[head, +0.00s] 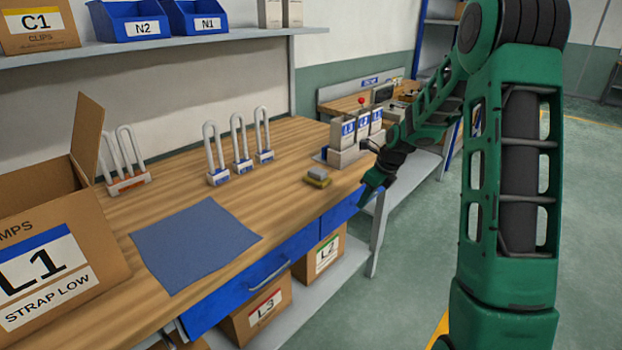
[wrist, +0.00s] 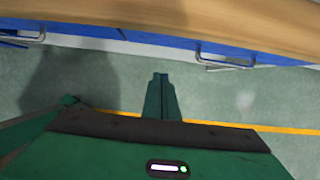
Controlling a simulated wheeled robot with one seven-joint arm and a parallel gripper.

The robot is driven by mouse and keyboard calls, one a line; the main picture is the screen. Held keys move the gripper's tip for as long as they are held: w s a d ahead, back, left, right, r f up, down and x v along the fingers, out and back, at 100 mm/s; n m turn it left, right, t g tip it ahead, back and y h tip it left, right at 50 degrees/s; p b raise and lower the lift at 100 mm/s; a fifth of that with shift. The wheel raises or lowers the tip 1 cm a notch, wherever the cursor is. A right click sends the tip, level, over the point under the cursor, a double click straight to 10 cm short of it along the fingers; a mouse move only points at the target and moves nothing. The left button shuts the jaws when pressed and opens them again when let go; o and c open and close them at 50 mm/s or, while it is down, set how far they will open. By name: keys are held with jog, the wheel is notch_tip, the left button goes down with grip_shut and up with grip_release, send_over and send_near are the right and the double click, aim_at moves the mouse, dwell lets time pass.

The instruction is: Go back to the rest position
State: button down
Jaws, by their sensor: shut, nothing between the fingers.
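My gripper (head: 364,203) is at the end of my green arm, just off the front edge of the wooden workbench (head: 190,172), near its right end. In the wrist view my gripper (wrist: 160,76) is shut and empty, with its fingers together over the green floor. The bench's front edge lies ahead of the fingertips in that view.
On the bench stand an open L1 box (head: 45,265), white U-shaped pieces (head: 215,155), a blue mat (head: 195,243), a small yellow-and-grey block (head: 317,177) and labelled grey blocks (head: 345,155). Blue drawers (head: 260,275) line the front. The floor (head: 345,300) in front is free.

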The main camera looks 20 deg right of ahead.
jog(key=s+a+r+n+g, duration=0.1)
jog(key=s+r+n, duration=0.3)
jog(key=s+n, duration=0.4)
jog(key=s+a+r+n+g+h, duration=0.1)
jog(key=s+r+n, duration=0.2)
jog(key=s+n, duration=0.5)
jog(key=s+a+r+n+g, duration=0.1)
jog(key=s+r+n, duration=0.3)
jog(key=s, duration=2)
jog(key=n, duration=0.4)
jog(key=shift+s+a+r+g+h, duration=0.3)
jog(key=shift+r+g+h, duration=0.05)
jog(key=shift+g+h, duration=0.05)
